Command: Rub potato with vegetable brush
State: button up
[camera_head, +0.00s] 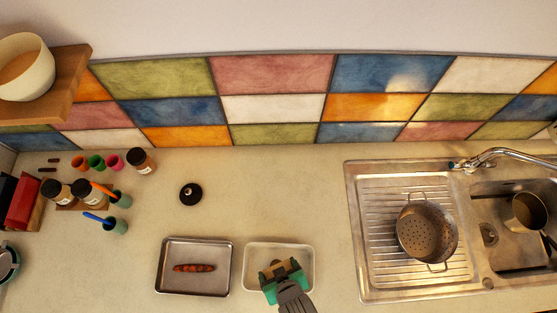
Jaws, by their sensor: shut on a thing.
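My gripper (280,272), with green and dark parts, is at the bottom middle, over a shallow white tray (310,253). It is shut on a small brown thing that the gripper largely covers. I cannot tell from this view whether that thing is the vegetable brush or the potato. A long reddish-brown item (194,268) lies in a metal tray (229,250) just left of the white tray. It is too small to identify surely. My gripper is apart from it.
A steel sink (357,235) is at the right, with a colander (425,233) on its drainboard and a pot (529,212) in its basin. Jars and coloured cups (116,162) stand at the left. A black round lid (190,194) lies behind the metal tray. The counter's middle is clear.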

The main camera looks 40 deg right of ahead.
jog(key=shift+w+d+f+b, duration=0.15)
jog(key=shift+w+d+b, duration=0.3)
jog(key=shift+w+d, duration=0.65)
jog(key=shift+s+a+r+p, duration=0.35)
jog(key=shift+s+a+p, duration=0.15)
jog(key=shift+s+a, duration=0.25)
jog(key=shift+s+a+f+p, duration=0.1)
jog(key=shift+s+a+p, duration=0.35)
jog(key=shift+s+a, duration=0.6)
jog(key=shift+w+d, duration=1.05)
jog(key=shift+w, duration=0.05)
jog(key=shift+w+d+f, duration=0.25)
jog(key=shift+w+d, duration=0.25)
jog(key=shift+w, duration=0.1)
jog(key=shift+s+a+r+p, duration=0.2)
jog(key=shift+s+a+p, duration=0.25)
jog(key=shift+s+a, duration=0.2)
jog(key=shift+s+a+p, duration=0.45)
jog(key=shift+s+a, duration=0.45)
jog(key=shift+s, duration=0.25)
notch_tip(320, 180, up, 4)
jog(key=p, duration=0.2)
jog(key=shift+f+p, duration=0.25)
jog(key=shift+p, duration=0.15)
jog(key=shift+w+d+r, duration=0.1)
jog(key=shift+r, duration=2.15)
